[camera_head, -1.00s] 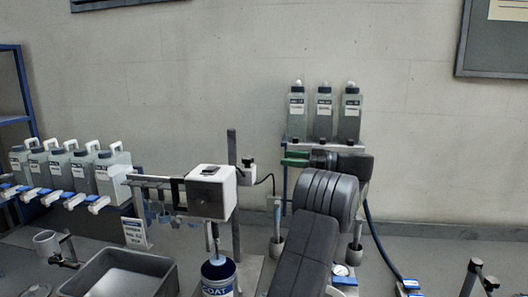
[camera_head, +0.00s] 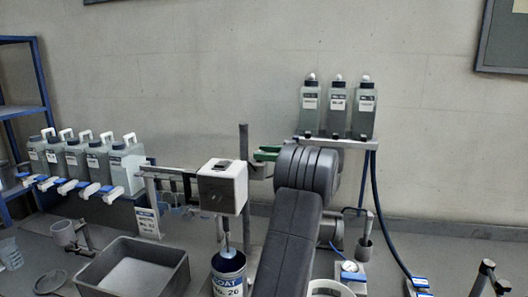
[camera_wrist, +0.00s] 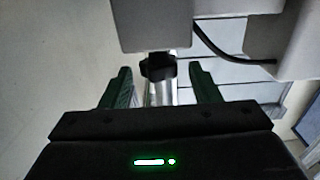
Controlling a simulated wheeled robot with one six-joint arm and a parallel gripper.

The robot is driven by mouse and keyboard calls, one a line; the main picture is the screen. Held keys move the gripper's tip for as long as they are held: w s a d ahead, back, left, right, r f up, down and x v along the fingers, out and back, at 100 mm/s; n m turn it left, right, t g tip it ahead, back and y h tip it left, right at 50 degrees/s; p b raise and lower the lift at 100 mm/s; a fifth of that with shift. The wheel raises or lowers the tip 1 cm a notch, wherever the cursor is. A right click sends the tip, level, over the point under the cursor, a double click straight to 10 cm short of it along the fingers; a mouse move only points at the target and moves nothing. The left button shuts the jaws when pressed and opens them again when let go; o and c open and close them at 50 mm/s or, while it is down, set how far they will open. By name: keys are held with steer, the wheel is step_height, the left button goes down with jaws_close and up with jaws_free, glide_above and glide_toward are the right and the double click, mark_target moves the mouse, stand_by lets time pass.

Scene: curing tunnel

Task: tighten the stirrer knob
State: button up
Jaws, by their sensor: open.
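The stirrer has a white box-shaped head (camera_head: 222,187) beside an upright post (camera_head: 244,200), with its shaft reaching down into a blue can (camera_head: 228,272). In the wrist view the black stirrer knob (camera_wrist: 158,67) sits just ahead of my gripper (camera_wrist: 161,82), roughly centred between its two green fingertips. The fingers are open, with a visible gap on each side of the knob. In the head view my gripper (camera_head: 266,154) is behind my arm, with its green fingers close to the post. The knob cannot be made out clearly there.
A grey tub (camera_head: 175,280) stands at the front left. Several jugs (camera_head: 126,165) line the left rack. Bottles (camera_head: 338,110) stand on a shelf behind my arm. In the wrist view a dark cable (camera_wrist: 215,52) runs right of the knob.

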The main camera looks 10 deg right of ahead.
steer(key=shift+w+a, duration=0.1)
steer(key=shift+a, duration=0.15)
steer(key=c, duration=1)
